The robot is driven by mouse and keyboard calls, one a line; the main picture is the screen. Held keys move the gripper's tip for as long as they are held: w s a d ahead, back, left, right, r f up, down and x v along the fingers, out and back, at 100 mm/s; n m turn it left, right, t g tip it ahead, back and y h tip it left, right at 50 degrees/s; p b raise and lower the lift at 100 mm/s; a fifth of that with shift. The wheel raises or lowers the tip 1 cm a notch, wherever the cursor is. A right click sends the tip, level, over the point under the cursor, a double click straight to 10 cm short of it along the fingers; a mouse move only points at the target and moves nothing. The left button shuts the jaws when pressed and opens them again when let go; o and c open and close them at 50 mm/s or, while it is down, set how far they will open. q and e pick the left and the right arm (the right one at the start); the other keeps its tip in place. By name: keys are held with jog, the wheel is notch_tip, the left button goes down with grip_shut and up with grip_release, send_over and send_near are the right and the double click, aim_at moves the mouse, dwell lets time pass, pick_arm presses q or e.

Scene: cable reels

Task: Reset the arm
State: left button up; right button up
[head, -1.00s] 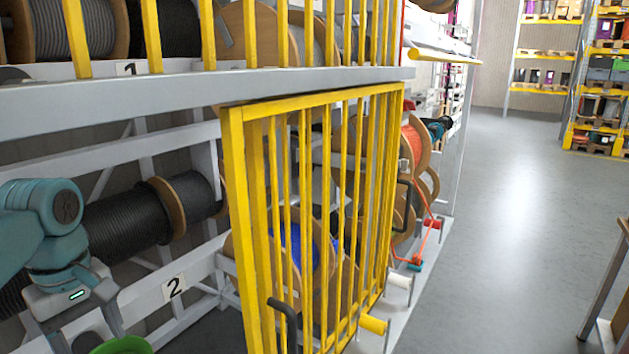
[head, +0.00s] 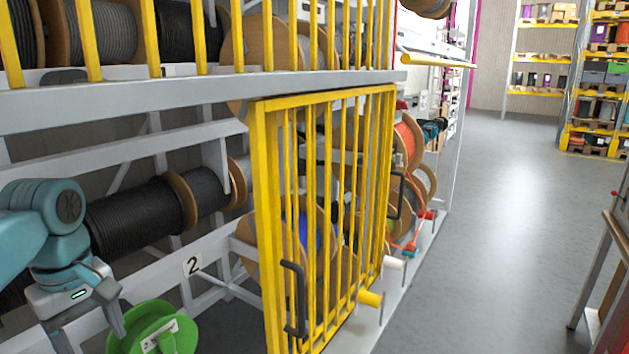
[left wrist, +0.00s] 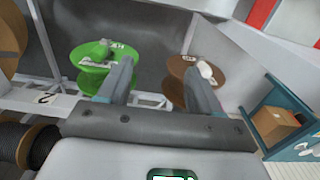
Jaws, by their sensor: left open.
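My left arm comes in from the left of the head view, with its gripper (head: 90,325) low at the left edge of the frame. In the left wrist view the two fingers of this gripper (left wrist: 158,85) stand apart with nothing between them. A green reel (head: 150,330) lies below and right of the gripper in the head view; it also shows beyond the left finger in the left wrist view (left wrist: 90,72). A brown reel (left wrist: 178,68) stands beyond the right finger there. My right gripper is in neither view.
A yellow barred gate (head: 262,200) with a dark handle (head: 299,300) stands ahead. The grey floor (head: 500,200) at the right is clear up to a table (head: 612,250) at the right edge.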

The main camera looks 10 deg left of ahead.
pick_arm(q)
jog(key=w+d+f+m+h, duration=0.15)
jog(key=d+f, duration=0.25)
jog(key=f, duration=0.5)
jog(key=w+d+f+m, duration=0.3)
jog(key=f, duration=0.6)
jog(key=w+d+f+m+h, duration=0.15)
jog(key=d+f, duration=0.25)
jog(key=f, duration=0.5)
jog(key=s+d+f+m, duration=0.1)
jog(key=s+d+f, duration=0.15)
jog(key=f, duration=0.35)
jog(key=s+d+f+m, duration=0.1)
jog(key=s+d+f, duration=0.1)
jog(key=d+f, duration=0.25)
jog(key=s+d+f+m, duration=0.1)
jog(key=s+d+f, duration=0.1)
jog(key=s+f, duration=0.2)
jog(key=s+d+f+m+h, duration=0.1)
jog(key=s+d+f, duration=0.2)
jog(key=s, duration=0.7)
notch_tip(320, 180, down, 2)
jog(key=shift+s+f+m, duration=0.25)
jog(key=shift+m, duration=0.05)
